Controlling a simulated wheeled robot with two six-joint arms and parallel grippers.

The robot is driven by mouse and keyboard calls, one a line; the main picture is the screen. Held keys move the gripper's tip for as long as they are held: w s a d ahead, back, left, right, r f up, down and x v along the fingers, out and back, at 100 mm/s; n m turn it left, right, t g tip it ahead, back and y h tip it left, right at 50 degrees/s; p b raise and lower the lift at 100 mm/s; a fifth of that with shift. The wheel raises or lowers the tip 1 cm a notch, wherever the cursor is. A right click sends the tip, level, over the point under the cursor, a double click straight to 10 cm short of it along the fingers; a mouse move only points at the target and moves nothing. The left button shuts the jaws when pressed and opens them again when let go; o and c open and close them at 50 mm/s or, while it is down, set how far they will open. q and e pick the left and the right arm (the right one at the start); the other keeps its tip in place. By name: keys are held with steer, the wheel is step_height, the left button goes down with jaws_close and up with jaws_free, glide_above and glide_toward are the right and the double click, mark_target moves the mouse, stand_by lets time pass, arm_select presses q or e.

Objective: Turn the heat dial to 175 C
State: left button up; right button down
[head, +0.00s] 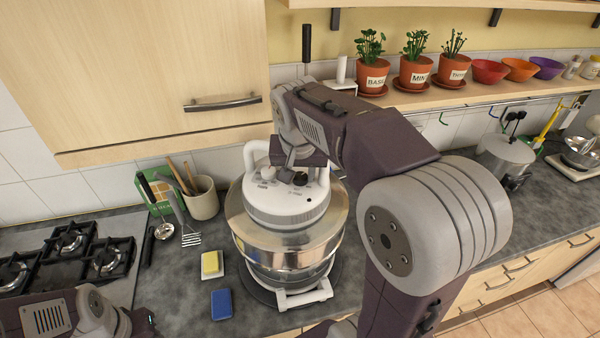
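A round cooker (290,235) with a white lid and a shiny steel-and-glass bowl stands on the counter in the middle of the head view. On its lid I see a pale knob (267,173) and a dark knob (300,178); I cannot read any markings, so which is the heat dial is unclear. My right gripper (287,172) points down at the lid, right by these knobs, and partly hides them. Whether it touches or grips one is too small to tell. My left gripper (140,322) is low at the left, away from the cooker, its fingers unclear.
A yellow sponge (211,263) and a blue sponge (221,304) lie left of the cooker. A utensil pot (203,200) stands behind them, with a gas hob (70,255) at far left. Potted herbs (375,75) line the shelf above. A lidded pot (503,155) stands at right.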

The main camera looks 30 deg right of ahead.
steer(key=m, duration=0.2)
steer(key=m+g+h, duration=0.1)
steer(key=m, duration=0.1)
steer(key=shift+w+a+m+h, duration=0.2)
steer(key=shift+m+h, duration=0.1)
steer(key=shift+m, duration=0.1)
steer(key=c, duration=1.3)
jaws_free()
steer(key=shift+o, duration=0.2)
steer(key=v, duration=0.9)
steer(key=shift+w+d, duration=0.15)
